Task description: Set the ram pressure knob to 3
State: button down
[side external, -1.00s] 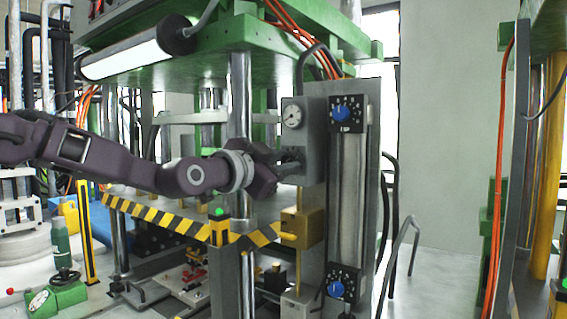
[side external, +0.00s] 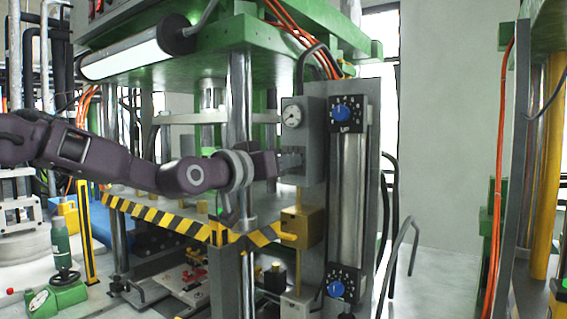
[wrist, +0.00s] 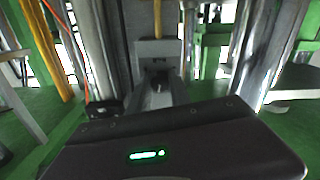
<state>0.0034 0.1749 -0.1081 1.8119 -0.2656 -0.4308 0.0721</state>
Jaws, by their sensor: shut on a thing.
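A grey control box (side external: 309,145) carries a round white gauge (side external: 292,115) on its face. My gripper (side external: 289,160) reaches this box just below the gauge, with its fingers shut on what I take to be the ram pressure knob. The fingers hide the knob in the side view. In the wrist view, a small dark knob (wrist: 158,66) shows at the finger ends, in front of the grey box (wrist: 158,47). The knob's scale and setting cannot be read in either view.
Two blue dials, an upper one (side external: 341,112) and a lower one (side external: 336,289), sit on the panel to the right. A steel column (side external: 239,95) stands close to my wrist. A brass block (side external: 303,228) and a yellow-black striped rail (side external: 165,218) lie below.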

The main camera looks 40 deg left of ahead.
jog(key=shift+n, duration=3.8)
jog(key=c, duration=1.2)
grip_release()
jog(key=s, duration=0.7)
